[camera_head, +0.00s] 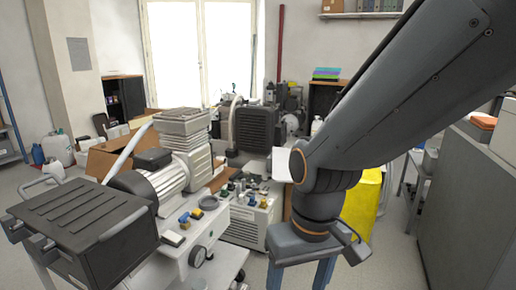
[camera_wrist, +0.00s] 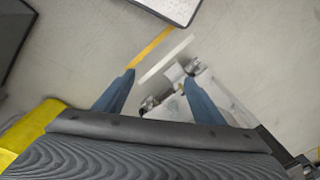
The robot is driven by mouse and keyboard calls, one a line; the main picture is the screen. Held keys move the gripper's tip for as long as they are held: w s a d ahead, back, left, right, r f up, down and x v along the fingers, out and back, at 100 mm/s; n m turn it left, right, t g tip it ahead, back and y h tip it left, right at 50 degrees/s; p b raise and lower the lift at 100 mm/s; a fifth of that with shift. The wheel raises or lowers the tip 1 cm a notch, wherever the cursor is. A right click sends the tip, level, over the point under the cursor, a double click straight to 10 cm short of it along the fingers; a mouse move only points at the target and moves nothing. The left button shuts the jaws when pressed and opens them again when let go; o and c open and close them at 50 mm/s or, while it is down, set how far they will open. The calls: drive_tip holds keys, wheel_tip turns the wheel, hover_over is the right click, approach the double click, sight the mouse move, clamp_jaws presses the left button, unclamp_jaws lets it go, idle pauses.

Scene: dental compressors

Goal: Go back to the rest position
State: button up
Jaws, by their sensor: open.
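My gripper (camera_head: 300,276) hangs at the bottom right of centre in the head view, with its two blue fingers pointing down and apart. Their tips are cut off by the frame's lower edge. In the wrist view my gripper (camera_wrist: 157,78) is open, with nothing held between the fingers. Grey floor with a yellow line (camera_wrist: 151,47) shows beyond the fingertips. A pale machine part with metal fittings (camera_wrist: 192,68) shows behind and beside the right finger; its distance from the finger is unclear.
A compressor with a black ribbed box (camera_head: 85,222) stands on a bench at left. A white unit with valves (camera_head: 245,222) stands at centre. A yellow object (camera_head: 362,205) is behind my arm. A grey cabinet (camera_head: 465,190) borders the right. Open floor shows between gripper and cabinet.

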drive_tip(key=s+d+r+m+h+p, duration=0.1)
drive_tip(key=s+d+r+m+p, duration=0.1)
drive_tip(key=d+r+p, duration=1)
wheel_tip(320, 180, up, 3)
drive_tip(key=m+p, duration=0.1)
drive_tip(key=p, duration=0.6)
drive_tip(key=shift+s+d+r, duration=0.15)
drive_tip(key=shift+s+r, duration=0.05)
drive_tip(key=shift+c, duration=0.4)
